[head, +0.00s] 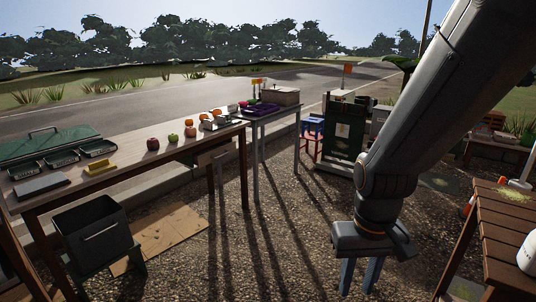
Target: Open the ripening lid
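My gripper (360,272) hangs fingers down over the gravel at the lower middle right. Its two fingers are apart with nothing between them. No lid is marked as the ripening lid, so I cannot tell which one it is. A green lid-like panel with a handle (50,143) lies at the far left of the long table. A light brown box (280,96) with a flat top, seemingly closed, stands on the far grey table. My gripper is well apart from both.
The long wooden table (130,172) holds black trays (62,159), a yellow item (99,168) and several fruits. A dark bin (98,232) stands before it. A dark green cabinet (343,135) stands behind my arm. A slatted wooden table (505,225) is at right. Gravel between is clear.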

